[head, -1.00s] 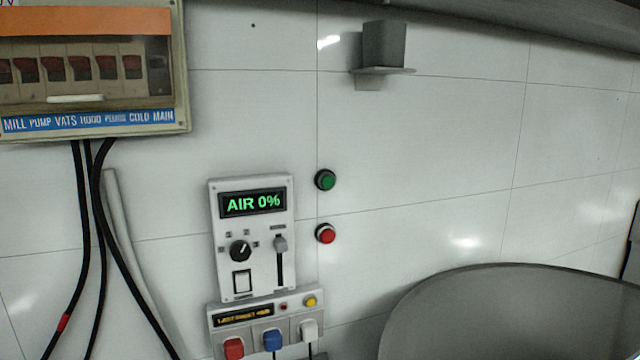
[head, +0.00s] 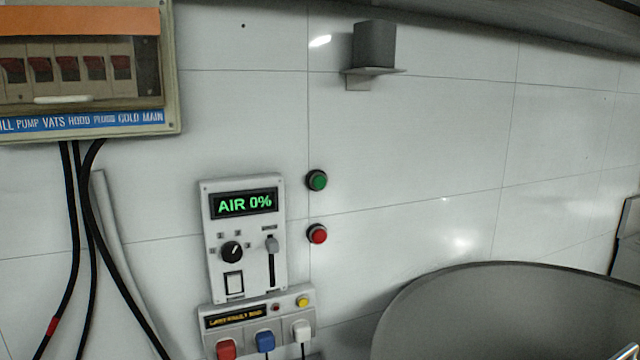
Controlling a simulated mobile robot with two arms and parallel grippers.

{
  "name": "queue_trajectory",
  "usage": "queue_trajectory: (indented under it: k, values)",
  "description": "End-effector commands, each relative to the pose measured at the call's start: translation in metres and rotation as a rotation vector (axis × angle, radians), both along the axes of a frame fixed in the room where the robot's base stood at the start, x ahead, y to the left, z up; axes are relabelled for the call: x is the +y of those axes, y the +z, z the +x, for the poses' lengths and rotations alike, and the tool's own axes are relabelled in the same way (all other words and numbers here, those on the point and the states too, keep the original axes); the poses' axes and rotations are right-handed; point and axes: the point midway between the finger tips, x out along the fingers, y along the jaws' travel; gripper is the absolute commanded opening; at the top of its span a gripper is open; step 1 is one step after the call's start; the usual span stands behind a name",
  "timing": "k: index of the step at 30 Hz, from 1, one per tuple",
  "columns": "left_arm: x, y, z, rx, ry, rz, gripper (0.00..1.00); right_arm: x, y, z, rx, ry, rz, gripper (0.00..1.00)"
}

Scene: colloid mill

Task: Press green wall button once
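The green wall button (head: 317,180) is a round green cap in a dark ring on the white tiled wall, near the middle of the head view. A red button (head: 317,233) sits directly below it. To their left is a grey control panel (head: 244,240) whose display reads "AIR 0%", with a black knob, a slider and a white rocker. Neither of my grippers is in view. Nothing covers the green button.
A breaker box (head: 85,70) with black cables hangs at upper left. A socket strip (head: 258,325) with coloured plugs is below the panel. A small shelf with a grey block (head: 374,45) is above. A large grey rounded surface (head: 510,310) fills the lower right.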

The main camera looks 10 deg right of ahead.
Motion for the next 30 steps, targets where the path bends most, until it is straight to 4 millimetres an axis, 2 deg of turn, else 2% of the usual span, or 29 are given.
queue_trajectory:
  k: [1,2,19,30]
  values:
    - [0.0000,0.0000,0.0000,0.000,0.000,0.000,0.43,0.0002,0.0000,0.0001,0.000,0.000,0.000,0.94]
    - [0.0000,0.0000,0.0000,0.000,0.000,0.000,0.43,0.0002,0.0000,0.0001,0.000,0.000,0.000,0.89]
    - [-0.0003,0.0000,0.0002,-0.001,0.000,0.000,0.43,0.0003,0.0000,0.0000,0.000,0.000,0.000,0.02]
    - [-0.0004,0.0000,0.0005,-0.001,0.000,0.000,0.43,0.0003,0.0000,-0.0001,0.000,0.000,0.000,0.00]
